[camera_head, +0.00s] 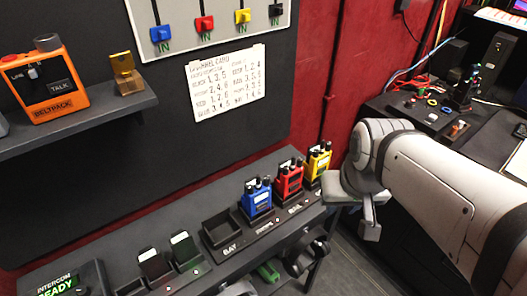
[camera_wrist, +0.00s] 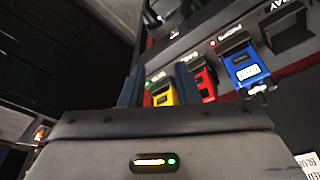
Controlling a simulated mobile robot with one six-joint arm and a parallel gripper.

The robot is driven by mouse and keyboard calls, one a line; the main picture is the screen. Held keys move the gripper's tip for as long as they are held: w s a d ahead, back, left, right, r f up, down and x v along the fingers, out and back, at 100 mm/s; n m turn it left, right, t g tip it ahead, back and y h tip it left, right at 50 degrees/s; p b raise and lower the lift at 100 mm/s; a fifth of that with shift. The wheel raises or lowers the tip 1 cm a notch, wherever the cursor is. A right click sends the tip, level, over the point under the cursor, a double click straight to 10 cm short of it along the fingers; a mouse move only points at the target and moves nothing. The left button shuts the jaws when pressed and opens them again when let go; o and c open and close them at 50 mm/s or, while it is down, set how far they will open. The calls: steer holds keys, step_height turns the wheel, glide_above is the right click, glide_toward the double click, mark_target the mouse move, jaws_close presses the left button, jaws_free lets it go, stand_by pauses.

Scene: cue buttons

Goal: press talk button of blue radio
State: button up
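The blue radio (camera_head: 257,200) stands upright in a dark holder on the shelf, left of the red radio (camera_head: 289,180) and the yellow radio (camera_head: 318,164). Its talk button is too small to make out. In the wrist view the blue radio (camera_wrist: 243,66) is right of the red radio (camera_wrist: 204,83) and yellow radio (camera_wrist: 164,93). My gripper (camera_head: 366,215) is right of the row, apart from the blue radio. In the wrist view my gripper (camera_wrist: 158,82) has two dark fingers spread apart, with nothing held; the yellow radio shows behind the gap.
Left of the radios are an empty charging slot (camera_head: 222,231) and two black devices with pale screens. An orange beltpack (camera_head: 47,84) and a brass block (camera_head: 125,73) sit on the upper shelf. A white note (camera_head: 226,83) hangs on the wall. A cluttered desk lies right.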

jaws_close()
stand_by(1.4)
